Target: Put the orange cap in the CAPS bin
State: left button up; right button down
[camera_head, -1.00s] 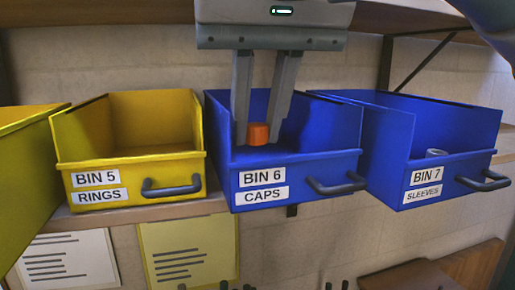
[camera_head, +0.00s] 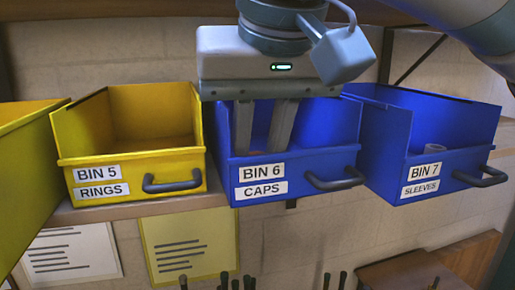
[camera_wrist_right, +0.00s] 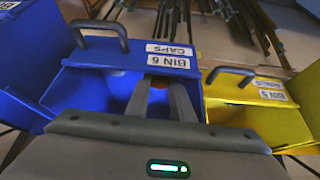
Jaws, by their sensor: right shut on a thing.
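The blue CAPS bin, BIN 6 (camera_head: 325,165), stands on the shelf between the yellow RINGS bin and the blue SLEEVES bin. My right gripper (camera_head: 260,150) points down into it, its fingertips hidden behind the front wall in the head view. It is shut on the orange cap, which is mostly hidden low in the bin. The right wrist view shows the fingers (camera_wrist_right: 163,84) inside the CAPS bin (camera_wrist_right: 82,88). A small reddish-orange patch shows beside them, too small to identify. My left gripper is not in view.
The yellow RINGS bin (camera_head: 135,162) is close on the left. A wooden shelf edge runs above. Dark handles stick out from the bin fronts.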

jog(key=shift+f, duration=0.35)
jog(key=c, duration=1.8)
grip_release()
jog(key=shift+r, duration=0.2)
jog(key=shift+r+p, duration=0.45)
jog(key=shift+r, duration=0.1)
jog(key=shift+s+r+b, duration=0.15)
jog(key=shift+r+b, duration=0.05)
jog(key=shift+b, duration=0.15)
jog(key=shift+b+v, duration=1.4)
jog(key=shift+v, duration=4.3)
